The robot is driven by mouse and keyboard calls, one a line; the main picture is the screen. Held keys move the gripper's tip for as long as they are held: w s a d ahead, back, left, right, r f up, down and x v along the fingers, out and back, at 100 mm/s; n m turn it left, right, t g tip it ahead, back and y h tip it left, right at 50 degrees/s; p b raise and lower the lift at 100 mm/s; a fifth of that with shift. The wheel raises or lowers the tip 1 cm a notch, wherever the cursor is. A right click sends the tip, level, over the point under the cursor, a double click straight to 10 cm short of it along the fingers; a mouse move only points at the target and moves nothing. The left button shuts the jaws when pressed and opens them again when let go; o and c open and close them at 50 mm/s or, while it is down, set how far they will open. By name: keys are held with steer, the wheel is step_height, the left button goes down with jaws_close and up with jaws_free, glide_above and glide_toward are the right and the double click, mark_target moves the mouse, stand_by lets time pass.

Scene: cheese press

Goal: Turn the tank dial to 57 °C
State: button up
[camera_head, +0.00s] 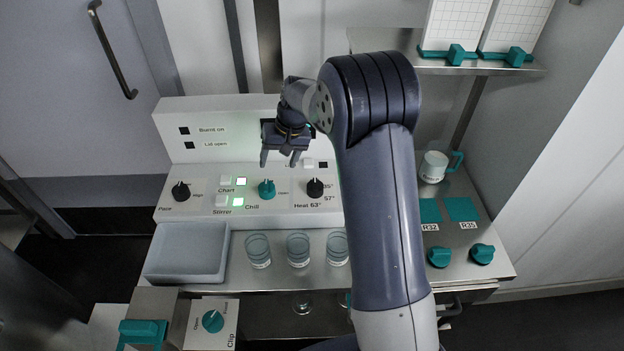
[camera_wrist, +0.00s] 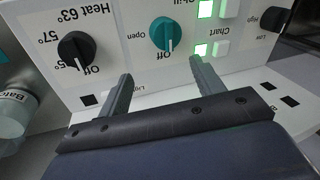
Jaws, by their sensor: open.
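The tank dial is a black knob (camera_head: 315,187) on the sloped white panel, with Heat 63°, 57°, a partly legible lower mark and Off around it. In the wrist view the black knob (camera_wrist: 75,48) appears upside down at upper left, its white pointer line towards Off. My gripper (camera_head: 279,163) is open and empty above the panel, near the teal knob and left of the black dial. In the wrist view my gripper's fingers (camera_wrist: 162,85) are apart, with the teal knob between them beyond the tips. Neither finger visibly touches a knob.
The teal knob (camera_head: 266,189) points to Off beside the black dial. Lit buttons (camera_head: 241,181) and a Pace knob (camera_head: 180,191) are further left. Glass jars (camera_head: 298,249) and a grey tray (camera_head: 187,252) stand in front. A mug (camera_head: 433,167) stands at right.

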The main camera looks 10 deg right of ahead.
mark_target(315, 183)
steer(key=s+d+r+n+g+h+p, duration=0.1)
steer(key=s+d+r+n+h, duration=0.15)
steer(key=d+n, duration=0.55)
steer(key=shift+m+h, duration=0.35)
steer(key=shift+m, duration=0.35)
steer(key=f, duration=0.7)
steer(key=d+f, duration=0.1)
steer(key=f, duration=0.3)
steer(key=shift+s+p, duration=0.25)
steer(key=shift+p, duration=0.15)
steer(key=shift+r, duration=0.1)
steer(key=shift+c, duration=0.2)
steer(key=c, duration=0.9)
steer(key=shift+c, duration=0.2)
